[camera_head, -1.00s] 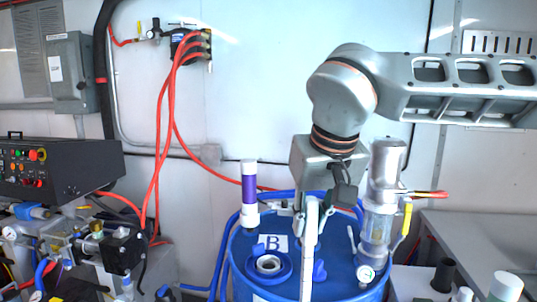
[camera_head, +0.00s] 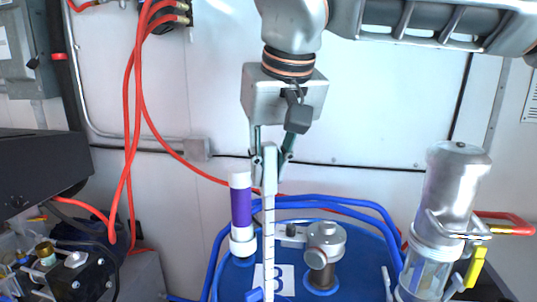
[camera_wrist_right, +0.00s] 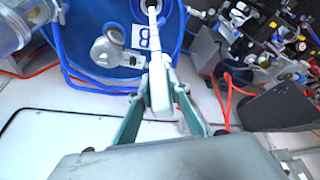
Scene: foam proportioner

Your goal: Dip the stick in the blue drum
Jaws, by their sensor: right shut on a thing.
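My right gripper (camera_head: 270,158) is shut on the top of the stick (camera_head: 268,205), a long pale rod with dark marks along it. The stick hangs upright in front of the blue drum (camera_head: 365,262) and runs out of the bottom of the head view. In the right wrist view the gripper (camera_wrist_right: 160,98) holds the stick's wide end, and the thin rod (camera_wrist_right: 157,45) runs toward the top edge, over the drum (camera_wrist_right: 85,20). The stick's lower tip is hidden, so I cannot tell whether it is inside an opening. My left gripper is out of view.
A white-and-purple tube (camera_head: 241,205) stands on the drum close left of the stick. A grey metal fitting (camera_head: 325,245) stands to its right. A silver-and-clear cylinder (camera_head: 450,205) stands at the right. Red hoses (camera_head: 130,130) hang at the left.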

